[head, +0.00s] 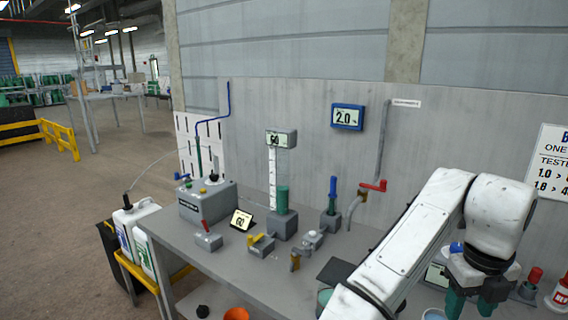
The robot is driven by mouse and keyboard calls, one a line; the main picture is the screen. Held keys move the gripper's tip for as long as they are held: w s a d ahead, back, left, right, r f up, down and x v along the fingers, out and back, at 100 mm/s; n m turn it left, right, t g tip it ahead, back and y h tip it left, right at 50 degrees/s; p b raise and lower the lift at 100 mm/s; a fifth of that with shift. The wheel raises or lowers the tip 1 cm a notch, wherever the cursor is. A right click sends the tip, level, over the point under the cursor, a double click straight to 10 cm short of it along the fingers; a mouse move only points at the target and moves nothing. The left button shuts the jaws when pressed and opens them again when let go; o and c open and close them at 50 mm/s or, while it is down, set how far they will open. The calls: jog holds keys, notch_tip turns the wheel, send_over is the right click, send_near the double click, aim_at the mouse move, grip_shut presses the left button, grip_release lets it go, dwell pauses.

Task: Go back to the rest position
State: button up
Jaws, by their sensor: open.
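My gripper (472,305) is at the lower right, with its teal fingers pointing down over the right part of the grey workbench (190,250). The fingers are apart, and I see nothing held between them. The fingertips reach close to the lower picture edge. My white arm comes up from the bottom and bends at the elbow before dropping to the gripper. It hides part of the bench and whatever lies behind it.
A grey pump box (208,203), a green cylinder on a block (282,202) and a blue-handled tool (333,190) stand on the bench. Red-capped bottles (561,294) stand right of my gripper. White jugs (135,225) stand left; floor beyond is open.

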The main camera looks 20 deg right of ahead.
jog(key=s+d+f+n+h, duration=0.35)
jog(key=d+f+n, duration=0.2)
jog(key=n, duration=0.55)
notch_tip(320, 180, down, 6)
jog(key=s+a+n+t+h, duration=0.1)
jog(key=a+n+t, duration=0.15)
jog(key=n, duration=0.85)
jog(key=s+a+f+n+g+y, duration=0.1)
jog(key=s+a+f+n+y, duration=0.4)
jog(key=s+a+f+n, duration=0.9)
jog(key=a+f+n, duration=0.1)
jog(key=a+n, duration=0.2)
jog(key=a, duration=0.1)
jog(key=shift+s+a+f+g, duration=0.3)
jog(key=shift+s+f+g, duration=0.05)
jog(key=shift+s+f, duration=0.05)
jog(key=shift+y, duration=0.25)
